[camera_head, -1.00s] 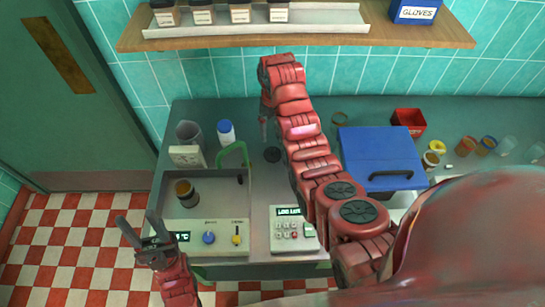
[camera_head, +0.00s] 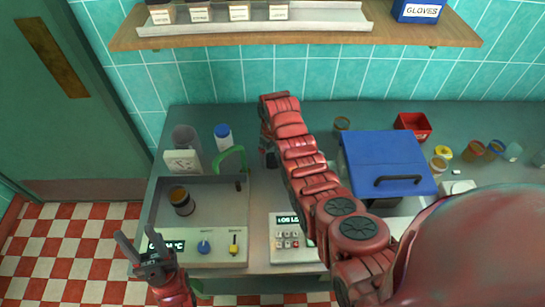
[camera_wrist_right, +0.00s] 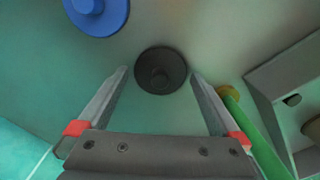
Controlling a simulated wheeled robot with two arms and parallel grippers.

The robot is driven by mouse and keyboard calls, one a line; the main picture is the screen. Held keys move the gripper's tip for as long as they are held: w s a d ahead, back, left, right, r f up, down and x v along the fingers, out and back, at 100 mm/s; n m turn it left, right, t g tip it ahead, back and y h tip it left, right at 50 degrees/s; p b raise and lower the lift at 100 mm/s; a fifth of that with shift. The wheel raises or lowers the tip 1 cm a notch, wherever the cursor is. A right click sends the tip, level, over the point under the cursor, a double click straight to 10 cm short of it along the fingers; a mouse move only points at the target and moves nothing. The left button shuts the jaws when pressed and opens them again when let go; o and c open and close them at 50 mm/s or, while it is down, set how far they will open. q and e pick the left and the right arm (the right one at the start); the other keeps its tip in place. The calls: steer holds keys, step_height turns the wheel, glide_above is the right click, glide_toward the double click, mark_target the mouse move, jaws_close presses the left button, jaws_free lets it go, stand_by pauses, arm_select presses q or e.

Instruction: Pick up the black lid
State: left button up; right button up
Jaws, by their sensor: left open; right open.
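In the head view my right arm hides most of this spot; only a dark patch shows below the gripper. My left gripper (camera_head: 138,236) is open and empty at the front left, near the counter's front edge.
A blue-capped bottle (camera_head: 223,136) and blue box (camera_head: 385,160) stand nearby.

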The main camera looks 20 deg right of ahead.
steer(key=shift+f, duration=0.15)
steer(key=c, duration=1.1)
steer(key=shift+o, duration=0.2)
